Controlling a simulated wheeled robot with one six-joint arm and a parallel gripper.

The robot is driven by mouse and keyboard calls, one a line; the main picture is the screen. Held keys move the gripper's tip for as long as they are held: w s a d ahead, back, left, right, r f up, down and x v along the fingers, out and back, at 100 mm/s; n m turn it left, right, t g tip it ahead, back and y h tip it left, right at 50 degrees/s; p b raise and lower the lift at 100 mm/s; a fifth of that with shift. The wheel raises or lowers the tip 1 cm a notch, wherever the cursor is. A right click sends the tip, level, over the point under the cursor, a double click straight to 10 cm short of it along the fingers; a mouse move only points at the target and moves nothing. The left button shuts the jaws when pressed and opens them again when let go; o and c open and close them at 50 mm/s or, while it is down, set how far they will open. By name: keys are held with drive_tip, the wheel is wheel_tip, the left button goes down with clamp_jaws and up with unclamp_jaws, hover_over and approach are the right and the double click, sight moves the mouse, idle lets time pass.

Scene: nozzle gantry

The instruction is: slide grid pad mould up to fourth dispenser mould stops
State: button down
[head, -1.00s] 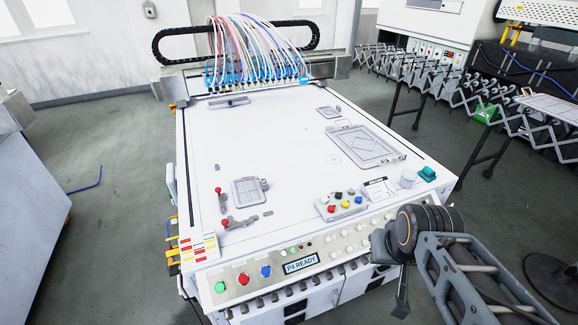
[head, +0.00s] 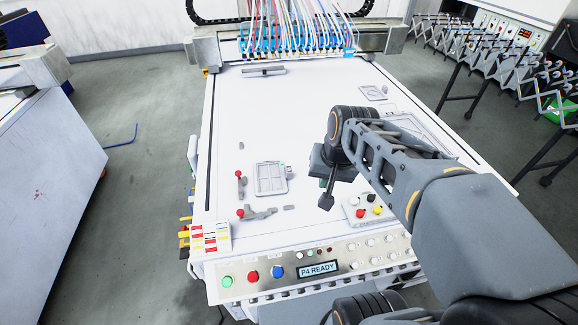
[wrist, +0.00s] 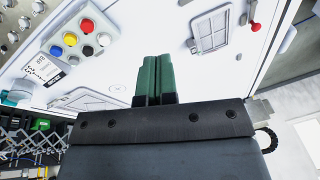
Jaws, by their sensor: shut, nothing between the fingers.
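The grid pad mould (head: 271,178), a small grey framed plate with a grid, lies flat on the white table at front left. It also shows at the top of the wrist view (wrist: 210,32). A red-knobbed grey clamp (head: 258,214) sits in front of it, and another red knob (head: 239,174) stands to its left. I cannot tell which fittings are the fourth dispenser mould stops. My gripper (head: 327,195) is above the table, right of the mould and apart from it. Its green fingers (wrist: 156,78) are shut and empty in the wrist view.
Blue dispenser nozzles (head: 290,42) with coloured hoses line the gantry at the back. A grey bar (head: 263,71) lies before them at left. A larger framed mould (head: 425,128) is partly behind my arm. A button box (head: 366,210) stands at front right. The table's middle is clear.

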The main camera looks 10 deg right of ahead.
sight(287, 172)
drive_tip(key=w+d+f+m+g+y+b, duration=0.1)
drive_tip(key=w+d+f+m+y, duration=0.3)
drive_tip(key=w, duration=0.3)
drive_tip(key=w+d+f+m+g+y, duration=0.1)
drive_tip(key=w+d+f+m, duration=0.3)
drive_tip(key=w, duration=0.4)
drive_tip(key=w+d+f+m+g+y+b, duration=0.1)
drive_tip(key=w+d+f+m+y, duration=0.2)
drive_tip(key=w+m, duration=0.35)
drive_tip(key=shift+n, duration=0.25)
drive_tip(key=x, duration=0.6)
drive_tip(key=p+x, duration=0.1)
drive_tip(key=x, duration=0.3)
drive_tip(key=shift+w+r, duration=0.1)
drive_tip(key=shift+w, duration=0.15)
drive_tip(key=a, duration=0.3)
drive_tip(key=shift+s+p, duration=0.1)
drive_tip(key=shift+p, duration=0.3)
drive_tip(key=shift+a, duration=0.65)
drive_tip(key=shift+a, duration=0.1)
drive_tip(key=shift+s+a, duration=0.1)
drive_tip(key=shift+a, duration=1.5)
drive_tip(key=shift+d, duration=0.1)
